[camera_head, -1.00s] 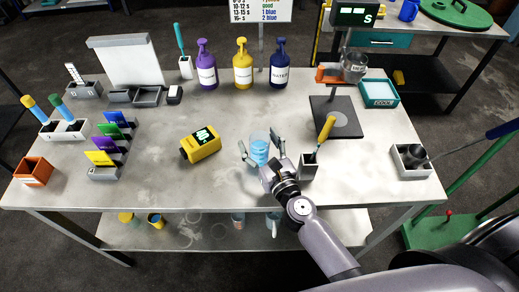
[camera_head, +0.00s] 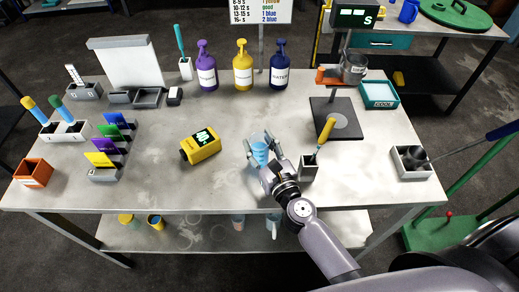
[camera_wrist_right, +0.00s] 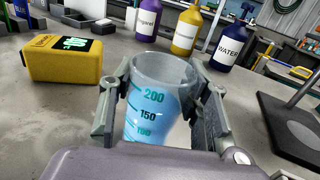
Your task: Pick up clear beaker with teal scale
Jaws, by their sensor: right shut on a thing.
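The clear beaker with teal scale (camera_wrist_right: 160,100) stands upright on the table, with teal marks such as 200, 150 and 100 facing the right wrist camera. It looks light blue in its lower part. It also shows in the head view (camera_head: 260,152). My right gripper (camera_head: 260,145) is shut on the beaker, with one finger on each side of it in the right wrist view (camera_wrist_right: 162,95). I cannot tell whether the beaker's base touches the table. My left gripper is not in view.
A yellow device (camera_head: 201,146) lies left of the beaker. Purple, yellow and blue bottles (camera_head: 279,65) stand at the back. A dark plate stand (camera_head: 330,110) is at back right. Table between beaker and bottles is clear.

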